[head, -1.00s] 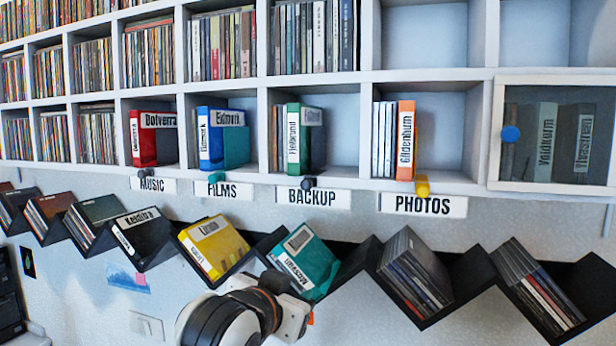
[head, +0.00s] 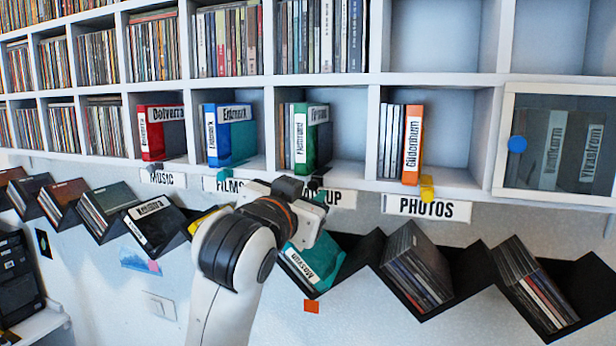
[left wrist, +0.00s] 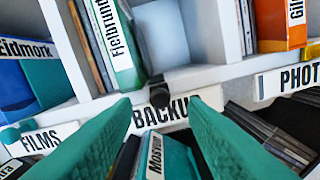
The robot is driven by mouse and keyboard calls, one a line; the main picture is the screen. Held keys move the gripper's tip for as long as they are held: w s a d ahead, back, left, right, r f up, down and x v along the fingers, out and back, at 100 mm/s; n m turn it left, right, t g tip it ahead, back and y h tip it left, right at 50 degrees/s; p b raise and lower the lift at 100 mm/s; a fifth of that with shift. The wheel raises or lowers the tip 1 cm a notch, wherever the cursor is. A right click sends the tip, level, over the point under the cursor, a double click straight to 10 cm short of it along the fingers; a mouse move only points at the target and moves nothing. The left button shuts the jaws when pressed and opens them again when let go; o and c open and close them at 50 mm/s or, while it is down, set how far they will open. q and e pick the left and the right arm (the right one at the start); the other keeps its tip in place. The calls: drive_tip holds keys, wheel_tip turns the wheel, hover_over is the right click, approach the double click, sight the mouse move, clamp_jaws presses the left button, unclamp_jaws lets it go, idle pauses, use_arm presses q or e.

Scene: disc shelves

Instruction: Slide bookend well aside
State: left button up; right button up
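In the head view, my left gripper (head: 312,190) is raised in front of the BACKUP label (head: 338,198), below that compartment. In the left wrist view its two teal fingers (left wrist: 163,104) are apart with nothing held. A black bookend knob (left wrist: 159,92) shows in the gap between the fingertips, at the shelf edge above the label; whether the fingers flank it in depth I cannot tell. The dark bookend (left wrist: 138,42) stands against the right side of the green case (left wrist: 112,45). In the head view the green case (head: 301,140) stands upright. My right gripper is not in view.
The BACKUP compartment is empty right of the bookend (head: 348,135). A yellow knob (head: 427,188) marks PHOTOS, beside an orange case (head: 413,145). A zigzag black rack below holds a teal case (head: 318,265) and discs (head: 418,265). A glazed door (head: 555,150) closes the right compartment.

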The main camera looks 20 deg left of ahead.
use_arm(q)
drive_tip(key=shift+w+p, duration=0.35)
drive_tip(key=shift+w, duration=0.9)
clamp_jaws()
drive_tip(key=shift+d, duration=0.15)
